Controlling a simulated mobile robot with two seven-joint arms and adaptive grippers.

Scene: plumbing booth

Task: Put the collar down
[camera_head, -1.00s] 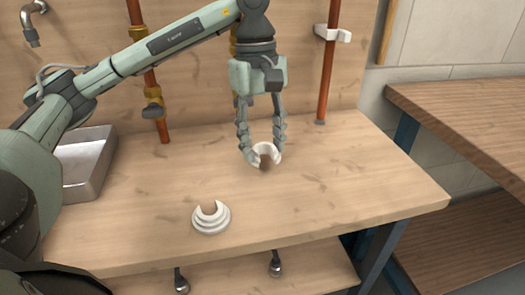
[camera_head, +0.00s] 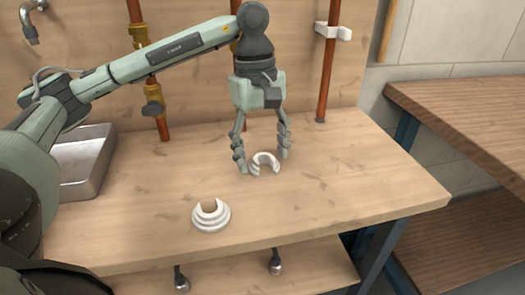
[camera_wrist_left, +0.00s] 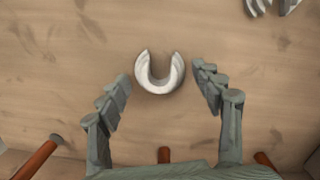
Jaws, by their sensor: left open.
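A white C-shaped collar (camera_head: 265,163) lies on the wooden bench top, between and just below the fingers of my left gripper (camera_head: 262,161). In the left wrist view the collar (camera_wrist_left: 159,74) lies on the wood, its gap toward the top of the picture. The left gripper (camera_wrist_left: 164,88) is open there, with a clear space between each finger and the collar. A second white, stepped collar (camera_head: 211,217) lies nearer the bench's front edge; part of it shows at the top right of the wrist view (camera_wrist_left: 270,5). My right gripper is not in view.
Copper pipes (camera_head: 327,75) with brass fittings run up the back panel. A metal basin (camera_head: 88,160) sits at the left of the bench (camera_head: 330,205). A darker wooden table (camera_head: 470,110) stands at the right. The bench's right part is clear.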

